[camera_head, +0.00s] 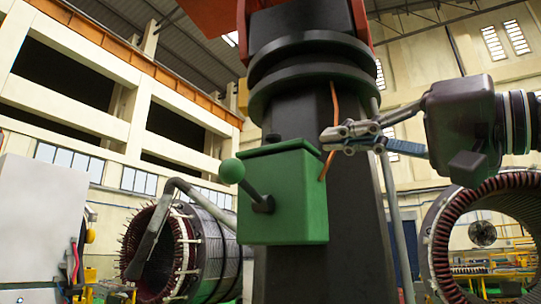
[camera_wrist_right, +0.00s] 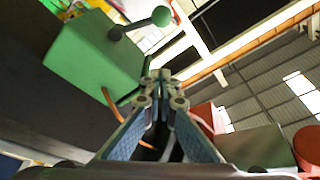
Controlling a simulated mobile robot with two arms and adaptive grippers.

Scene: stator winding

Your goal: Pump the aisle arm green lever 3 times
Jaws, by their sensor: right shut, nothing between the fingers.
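The green lever (camera_head: 247,184) has a round green knob and a dark shaft. It sticks out to the upper left from the front of a green box (camera_head: 300,205) on a black column. In the right wrist view the lever (camera_wrist_right: 140,23) shows above the green box (camera_wrist_right: 92,58). My right gripper (camera_head: 328,139) comes in from the right. It is shut and empty, at the upper right of the box and apart from the lever; it also shows in the right wrist view (camera_wrist_right: 158,78). My left gripper is not in view.
The black column (camera_head: 335,240) stands behind the box, with an orange cable (camera_head: 334,105) running down to it. A grey bent tube (camera_head: 192,188) passes left of the box. Stators stand at left (camera_head: 205,245) and right (camera_head: 440,245). Open air lies left of the knob.

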